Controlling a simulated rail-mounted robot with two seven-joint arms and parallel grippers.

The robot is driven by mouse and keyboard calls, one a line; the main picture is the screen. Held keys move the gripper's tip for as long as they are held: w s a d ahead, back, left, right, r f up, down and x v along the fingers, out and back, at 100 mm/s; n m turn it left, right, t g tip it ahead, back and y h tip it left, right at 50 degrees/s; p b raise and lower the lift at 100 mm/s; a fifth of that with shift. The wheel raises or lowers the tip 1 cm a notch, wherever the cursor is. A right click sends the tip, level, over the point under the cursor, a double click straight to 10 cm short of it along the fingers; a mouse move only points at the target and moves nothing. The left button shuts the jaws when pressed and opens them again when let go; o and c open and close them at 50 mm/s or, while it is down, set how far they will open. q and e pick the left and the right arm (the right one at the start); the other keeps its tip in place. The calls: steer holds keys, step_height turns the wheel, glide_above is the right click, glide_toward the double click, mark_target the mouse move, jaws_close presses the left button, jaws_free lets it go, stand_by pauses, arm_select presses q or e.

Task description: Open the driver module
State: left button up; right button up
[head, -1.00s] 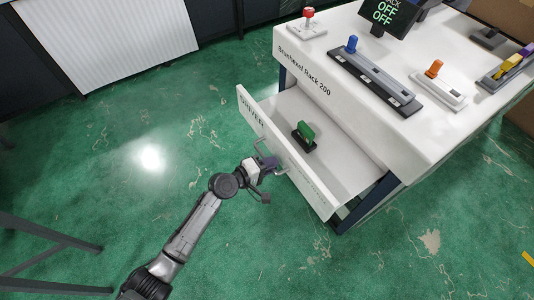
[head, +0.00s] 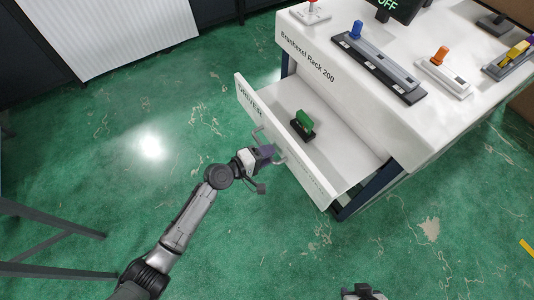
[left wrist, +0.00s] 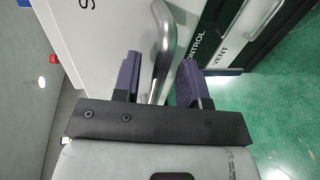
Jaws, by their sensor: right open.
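The driver module is a white drawer with a front (head: 285,145) lettered DRIVER, and it stands pulled out from the rack. Its metal loop handle (head: 280,158) is on the outer face; in the left wrist view the handle (left wrist: 164,40) runs between my left gripper's purple fingers. My left gripper (head: 264,153) is at the handle. Its fingers (left wrist: 160,85) stand apart on either side of the bar, with a visible gap. My right gripper (head: 362,292) shows only partly at the bottom edge, empty as far as I can see.
A green-handled part on a black base (head: 303,124) sits inside the drawer. The white rack top (head: 400,45) carries several coloured switches and a dark display (head: 400,8). A dark stand (head: 50,235) is at left. The green floor in front is clear.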

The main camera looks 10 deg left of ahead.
arm_select(q)
steer(key=shift+w+d, duration=0.1)
steer(key=shift+d, duration=0.05)
steer(key=p+v, duration=0.3)
steer(key=v, duration=1.1)
steer(key=shift+p, duration=0.35)
